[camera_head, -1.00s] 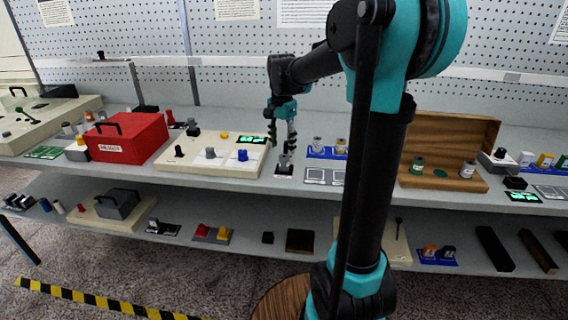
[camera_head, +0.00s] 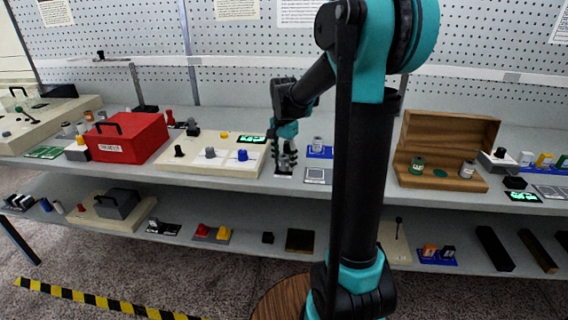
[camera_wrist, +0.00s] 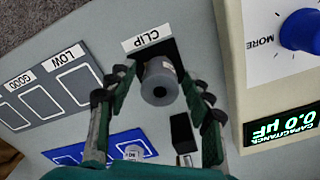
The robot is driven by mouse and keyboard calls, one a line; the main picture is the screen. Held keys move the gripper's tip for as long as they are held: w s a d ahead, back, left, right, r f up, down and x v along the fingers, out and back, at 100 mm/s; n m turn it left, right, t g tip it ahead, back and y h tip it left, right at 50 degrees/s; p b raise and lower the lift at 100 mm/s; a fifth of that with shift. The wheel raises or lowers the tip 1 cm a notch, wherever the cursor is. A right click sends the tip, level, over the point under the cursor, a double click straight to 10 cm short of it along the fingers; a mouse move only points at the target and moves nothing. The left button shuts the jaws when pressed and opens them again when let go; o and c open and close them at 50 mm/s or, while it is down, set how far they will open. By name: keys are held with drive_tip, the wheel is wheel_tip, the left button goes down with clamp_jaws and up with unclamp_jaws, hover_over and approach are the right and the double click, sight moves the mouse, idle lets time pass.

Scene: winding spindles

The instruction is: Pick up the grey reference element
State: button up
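A grey cylinder (camera_wrist: 158,84) with a dark hole in its end stands at the black CLIP holder (camera_wrist: 178,48) in the wrist view. I take it for the grey reference element. My gripper (camera_wrist: 157,88) is open, one finger on each side of the cylinder, with narrow gaps showing. In the head view my gripper (camera_head: 284,158) is low over the shelf, and its fingers mostly cover the cylinder there. Another grey element (camera_head: 317,144) stands in a blue holder (camera_head: 326,154); its top also shows in the wrist view (camera_wrist: 133,152).
A beige panel with knobs (camera_head: 208,168) and a capacitance display (camera_wrist: 291,127) stands close to my gripper. A black block (camera_wrist: 183,134) is near one finger. Marked LOW and GOOD pads (camera_wrist: 72,82) lie beside the clip. An open wooden box (camera_head: 443,183) stands right.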

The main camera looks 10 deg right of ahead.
clamp_jaws()
drive_tip(key=shift+r, duration=0.1)
